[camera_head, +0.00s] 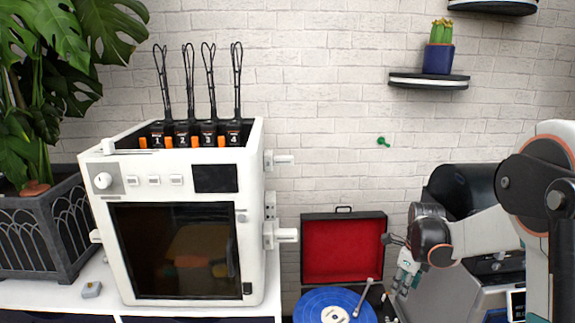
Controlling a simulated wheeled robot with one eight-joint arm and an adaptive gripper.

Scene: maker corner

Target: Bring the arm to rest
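My arm comes in from the right edge of the head view and bends down toward the middle right. My gripper (398,278) hangs at the end of it, just right of the record player and in front of the grey machine. It is small in the picture and partly dark against the background. I cannot tell whether its fingers are apart or closed. No object shows clearly in it.
A record player (343,253) with a red-lined open lid and blue disc (325,306) is left of my gripper. A grey machine (470,280) stands behind my arm. A white printer (180,215), a planter (45,235) and a shelf (428,82) with a cactus (439,48) stand further off.

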